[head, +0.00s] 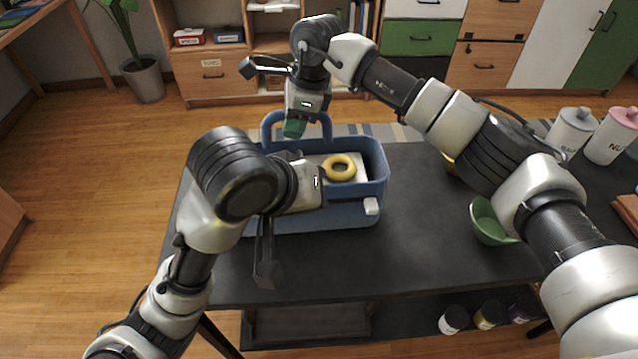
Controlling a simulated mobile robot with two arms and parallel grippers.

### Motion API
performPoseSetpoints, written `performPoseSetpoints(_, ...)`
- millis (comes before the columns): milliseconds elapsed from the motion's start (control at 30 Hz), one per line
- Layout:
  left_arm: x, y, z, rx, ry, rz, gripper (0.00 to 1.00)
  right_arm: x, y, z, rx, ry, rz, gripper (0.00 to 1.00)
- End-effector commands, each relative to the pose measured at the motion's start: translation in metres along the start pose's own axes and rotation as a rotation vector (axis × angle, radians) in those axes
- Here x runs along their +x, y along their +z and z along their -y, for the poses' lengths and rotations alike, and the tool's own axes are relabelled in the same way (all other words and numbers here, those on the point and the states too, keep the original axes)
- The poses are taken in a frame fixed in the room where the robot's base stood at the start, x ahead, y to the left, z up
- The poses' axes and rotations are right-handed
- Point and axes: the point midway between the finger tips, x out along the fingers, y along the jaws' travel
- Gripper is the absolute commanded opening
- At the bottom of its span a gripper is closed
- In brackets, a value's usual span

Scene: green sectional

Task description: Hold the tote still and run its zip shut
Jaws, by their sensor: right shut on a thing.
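The blue tote (376,160) stands on the dark table, open at the top. A yellow ring (340,167) and a white item show inside. My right gripper (294,126) points down at the top of the tote's raised handle (327,128) and is shut there. A green piece shows at its tip, and the fingers are not clear. My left gripper (320,187) is over the near-left part of the tote. Its fingers are hidden, and so is what they touch. A white tab (371,206) is at the near-right corner. I cannot make out the zip pull.
A green bowl (490,222) is on the table at right, beside my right arm. Several small jars (453,319) are below.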

Motion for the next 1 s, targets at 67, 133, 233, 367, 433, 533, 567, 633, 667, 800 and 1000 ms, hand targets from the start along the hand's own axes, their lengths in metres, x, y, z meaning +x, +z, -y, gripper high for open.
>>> performPoseSetpoints(67, -0.003, 0.0, 0.0, 0.0, 0.001, 0.0, 0.0, -0.002, 0.001, 0.0, 0.0, -0.001, 0.002, 0.0)
performPoseSetpoints(133, -0.003, 0.0, 0.0, 0.0, 0.001, 0.0, 0.0, -0.001, 0.001, 0.0, 0.0, -0.001, 0.002, 0.0)
performPoseSetpoints(233, -0.003, 0.0, 0.0, 0.0, 0.001, 0.0, 0.0, -0.002, 0.001, 0.0, 0.0, -0.001, 0.002, 0.0)
performPoseSetpoints(367, -0.003, 0.0, 0.0, 0.0, 0.001, 0.0, 0.0, -0.002, 0.001, 0.0, 0.0, -0.001, 0.002, 0.35)
performPoseSetpoints(433, -0.003, 0.0, 0.0, -0.001, 0.001, 0.0, 0.0, -0.001, 0.001, 0.0, 0.0, -0.001, 0.001, 0.46)
performPoseSetpoints(533, -0.002, 0.0, 0.0, -0.001, 0.001, 0.0, 0.0, -0.001, 0.0, 0.0, 0.0, -0.001, 0.001, 0.53)
performPoseSetpoints(567, -0.002, 0.0, 0.0, -0.001, 0.001, 0.0, 0.0, -0.001, 0.0, 0.0, 0.0, 0.0, 0.001, 0.53)
performPoseSetpoints(633, -0.002, 0.0, 0.0, -0.001, 0.001, 0.0, 0.0, -0.001, 0.0, 0.0, 0.0, 0.0, 0.001, 0.53)
performPoseSetpoints(667, -0.002, 0.0, 0.0, -0.001, 0.001, 0.0, 0.0, 0.0, 0.0, 0.0, 0.0, 0.0, 0.0, 0.53)
performPoseSetpoints(800, -0.002, 0.0, 0.0, -0.001, 0.001, 0.0, 0.0, -0.004, 0.0, 0.0, 0.0, -0.001, 0.0, 0.53)
performPoseSetpoints(1000, -0.002, 0.0, 0.0, -0.001, 0.001, 0.0, 0.0, -0.033, 0.0, 0.001, -0.001, -0.005, 0.001, 0.53)
